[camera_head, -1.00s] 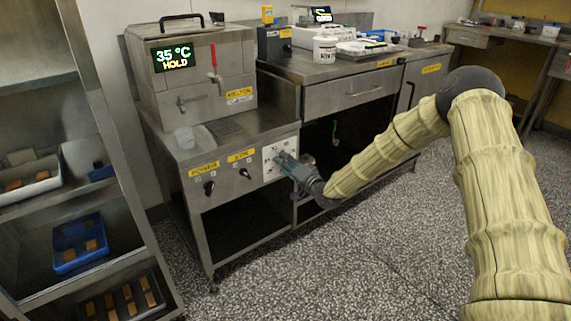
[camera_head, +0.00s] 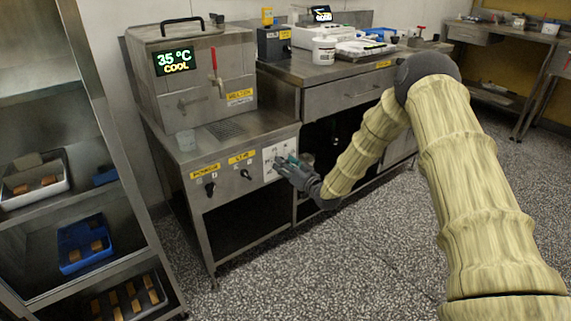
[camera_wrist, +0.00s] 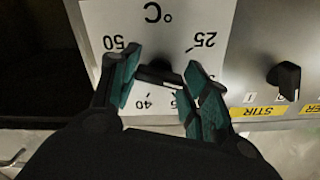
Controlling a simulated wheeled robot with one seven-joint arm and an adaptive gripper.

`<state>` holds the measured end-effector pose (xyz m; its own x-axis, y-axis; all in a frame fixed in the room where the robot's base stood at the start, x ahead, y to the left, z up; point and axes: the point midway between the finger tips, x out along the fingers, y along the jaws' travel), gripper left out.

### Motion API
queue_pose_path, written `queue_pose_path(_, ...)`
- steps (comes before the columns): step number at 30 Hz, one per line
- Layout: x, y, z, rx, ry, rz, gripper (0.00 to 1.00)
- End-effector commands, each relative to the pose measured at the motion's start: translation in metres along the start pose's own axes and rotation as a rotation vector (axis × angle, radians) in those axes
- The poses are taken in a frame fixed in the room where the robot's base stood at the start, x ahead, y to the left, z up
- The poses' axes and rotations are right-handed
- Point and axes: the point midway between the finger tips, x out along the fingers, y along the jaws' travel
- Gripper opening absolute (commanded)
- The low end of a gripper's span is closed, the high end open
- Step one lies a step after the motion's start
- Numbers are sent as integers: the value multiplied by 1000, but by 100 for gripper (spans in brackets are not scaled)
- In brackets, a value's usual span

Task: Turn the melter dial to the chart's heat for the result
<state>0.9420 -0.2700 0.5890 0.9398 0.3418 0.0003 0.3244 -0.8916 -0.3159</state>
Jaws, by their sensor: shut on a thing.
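The melter (camera_head: 205,80) is a steel box with a display (camera_head: 174,60) reading 35 °C and COOL. Its dial (camera_wrist: 160,74) is a dark knob on a white scale plate (camera_wrist: 168,25), which shows upside down in the wrist view with 50, 40 and 25 legible. The plate also shows in the head view (camera_head: 276,152). My gripper (camera_wrist: 158,76) is shut on the dial, one teal-padded finger on each side. It also shows at the panel in the head view (camera_head: 288,162). The fingers hide part of the scale and the pointer's exact setting. No chart is readable.
Two more knobs, POWER (camera_head: 210,189) and STIR (camera_head: 245,174), sit left of the dial on the same panel. A counter with a white jar (camera_head: 324,51) and a scale (camera_head: 363,48) stands to the right. A shelf rack (camera_head: 128,185) stands at the left. The speckled floor is clear.

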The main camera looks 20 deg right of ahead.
Motion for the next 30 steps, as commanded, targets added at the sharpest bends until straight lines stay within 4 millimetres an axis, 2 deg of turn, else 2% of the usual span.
queue_pose_path(20,-2,2,1,-60,-2,3,22)
queue_pose_path(21,-2,2,1,-60,-2,3,54)
queue_pose_path(23,-1,2,1,-60,-2,3,64)
queue_pose_path(24,-1,2,1,-59,-2,2,68)
queue_pose_path(30,0,0,1,-59,-1,0,68)
